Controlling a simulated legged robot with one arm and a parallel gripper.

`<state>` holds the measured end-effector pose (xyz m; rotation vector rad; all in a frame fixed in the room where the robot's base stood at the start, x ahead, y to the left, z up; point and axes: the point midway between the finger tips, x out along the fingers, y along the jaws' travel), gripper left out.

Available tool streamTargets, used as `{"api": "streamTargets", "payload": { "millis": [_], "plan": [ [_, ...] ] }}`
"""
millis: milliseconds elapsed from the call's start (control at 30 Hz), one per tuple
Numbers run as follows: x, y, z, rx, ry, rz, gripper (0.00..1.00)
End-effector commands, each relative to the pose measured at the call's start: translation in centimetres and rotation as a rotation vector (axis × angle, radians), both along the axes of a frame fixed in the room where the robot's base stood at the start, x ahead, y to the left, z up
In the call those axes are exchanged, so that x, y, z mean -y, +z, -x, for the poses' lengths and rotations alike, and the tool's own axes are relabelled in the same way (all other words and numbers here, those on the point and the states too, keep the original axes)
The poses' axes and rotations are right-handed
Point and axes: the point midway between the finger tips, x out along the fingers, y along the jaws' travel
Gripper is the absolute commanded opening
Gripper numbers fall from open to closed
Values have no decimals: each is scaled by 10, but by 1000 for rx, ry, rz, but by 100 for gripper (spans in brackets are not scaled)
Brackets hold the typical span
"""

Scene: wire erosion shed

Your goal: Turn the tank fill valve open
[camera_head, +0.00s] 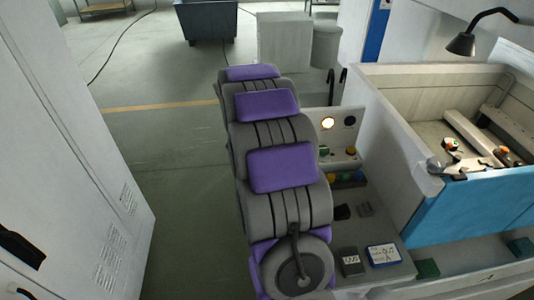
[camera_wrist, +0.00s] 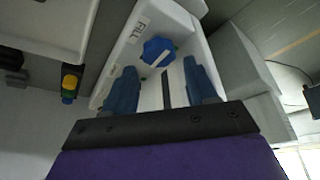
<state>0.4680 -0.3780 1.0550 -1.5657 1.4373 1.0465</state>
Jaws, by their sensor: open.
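The tank fill valve shows in the wrist view as a blue lobed knob (camera_wrist: 158,51) with a pale stripe across its face. It sits on a white panel (camera_wrist: 178,22) beside a label reading FILL (camera_wrist: 139,29). My gripper (camera_wrist: 159,66) is open, its two blue fingers spread with nothing between them. The knob lies just beyond the fingertips, roughly centred between them. I cannot tell whether either finger touches it. In the head view my grey and purple arm fills the middle, and neither the valve nor my fingers can be made out.
A yellow and green fitting (camera_wrist: 71,82) stands left of the panel. In the head view, a control panel (camera_head: 338,137) with a lit lamp is right of my arm, beside a blue-fronted tank (camera_head: 466,207). A white cabinet (camera_head: 75,150) stands left; floor between is clear.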

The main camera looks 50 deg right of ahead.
Motion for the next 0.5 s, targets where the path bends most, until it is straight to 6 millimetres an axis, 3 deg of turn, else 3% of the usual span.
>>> {"api": "streamTargets", "payload": {
  "millis": [200,500],
  "plan": [
    [15,-31,0,-2,-1,-7,57],
    [21,-39,-1,-1,1,-7,57]
  ]
}}
